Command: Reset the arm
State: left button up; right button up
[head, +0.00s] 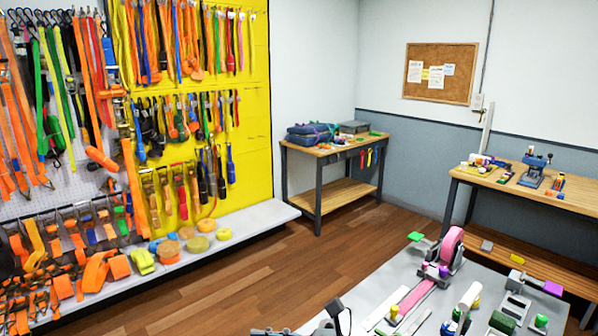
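A dark and light grey mechanical part, which looks like my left gripper (337,317), shows at the bottom edge, in front of the grey work table (375,290). It is cut off by the frame, so its fingers cannot be read. I see nothing held in it. My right gripper cannot be made out in the head view. On the grey table are a pink strap roll (452,246) on a stand, with a pink strap (412,298) running toward the front, and a white cylinder (469,295).
A strap wall with yellow panel (255,100) fills the left, above a white shelf ledge (255,217). A wooden side table (345,150) stands at the back. A bench (570,200) with a blue device (535,170) is at right. The wooden floor (270,270) between is clear.

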jog(key=w+d+r+m+t+h, duration=0.2)
jog(key=d+r+m+t, duration=0.15)
jog(key=m+t, duration=0.5)
jog(key=w+d+r+m+t+h, duration=0.15)
jog(key=d+r+m+t, duration=0.35)
jog(key=m, duration=0.7)
jog(key=s+d+f+m+g+h, duration=0.35)
jog(key=d+f+m+h, duration=1.05)
jog(key=f+m, duration=0.55)
jog(key=s+d+f+m+g, duration=0.2)
jog(key=s+f+m+g, duration=0.25)
jog(key=s, duration=0.65)
jog(key=s+d+f+m+g, duration=0.2)
jog(key=s+f+m+g, duration=0.3)
jog(key=s, duration=0.5)
notch_tip(320, 180, down, 31)
jog(key=s+b, duration=0.3)
pick_arm(q)
jog(key=f, duration=0.1)
jog(key=f+b, duration=0.1)
jog(key=f, duration=0.2)
jog(key=shift+w+f+b, duration=0.35)
jog(key=shift+w+b, duration=0.05)
pick_arm(e)
jog(key=s+d+f+g, duration=0.2)
jog(key=s+d+f, duration=0.1)
jog(key=s+f, duration=1.3)
jog(key=shift+d+f+n+y, duration=0.15)
jog(key=shift+f+n+y, duration=0.2)
jog(key=shift+f, duration=0.1)
